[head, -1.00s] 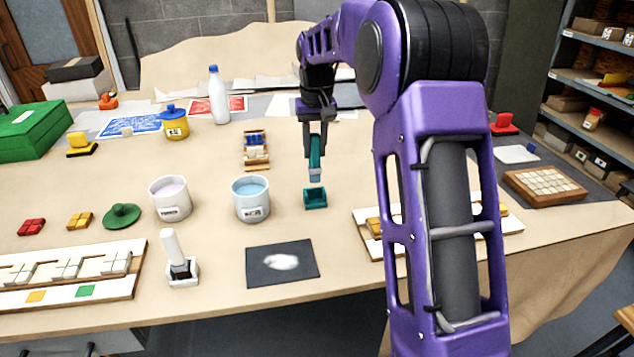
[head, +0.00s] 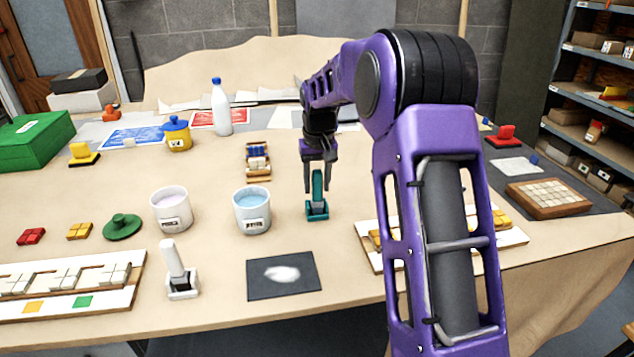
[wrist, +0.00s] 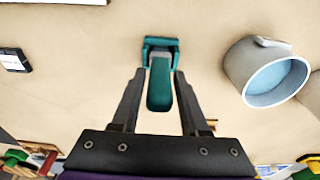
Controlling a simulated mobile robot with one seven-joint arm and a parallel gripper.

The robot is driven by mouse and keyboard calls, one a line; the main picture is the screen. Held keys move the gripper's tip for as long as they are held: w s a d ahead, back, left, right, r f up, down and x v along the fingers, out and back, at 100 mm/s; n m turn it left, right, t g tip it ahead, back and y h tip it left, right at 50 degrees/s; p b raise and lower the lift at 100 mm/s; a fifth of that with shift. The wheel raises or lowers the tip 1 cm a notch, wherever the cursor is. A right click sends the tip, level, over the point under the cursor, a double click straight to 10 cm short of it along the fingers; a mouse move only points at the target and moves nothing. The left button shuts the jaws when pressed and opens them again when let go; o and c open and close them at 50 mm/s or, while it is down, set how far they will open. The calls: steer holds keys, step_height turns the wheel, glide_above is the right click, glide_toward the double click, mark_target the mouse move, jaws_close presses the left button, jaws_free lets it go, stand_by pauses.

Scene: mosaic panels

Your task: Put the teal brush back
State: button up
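The teal brush (head: 318,186) stands upright in its small teal holder (head: 317,213), right of the blue-filled cup. In the wrist view the brush (wrist: 159,86) points back between my fingers, with its far end in the holder (wrist: 161,42). My gripper (head: 318,188) is above the holder, one finger on each side of the brush. In the wrist view my gripper (wrist: 155,75) is open, with a gap between each finger and the brush handle.
The cup of blue liquid (head: 252,211) and the cup of pale liquid (head: 171,211) stand to the left. A white brush in a stand (head: 178,274) and a dark mat (head: 256,289) are nearer the front. A tile tray (head: 515,237) lies to the right.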

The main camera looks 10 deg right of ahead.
steer(key=shift+o, duration=1)
step_height(320, 180, up, 12)
steer(key=s+p, duration=0.1)
steer(key=shift+s+r+p, duration=0.2)
steer(key=shift+p, duration=0.1)
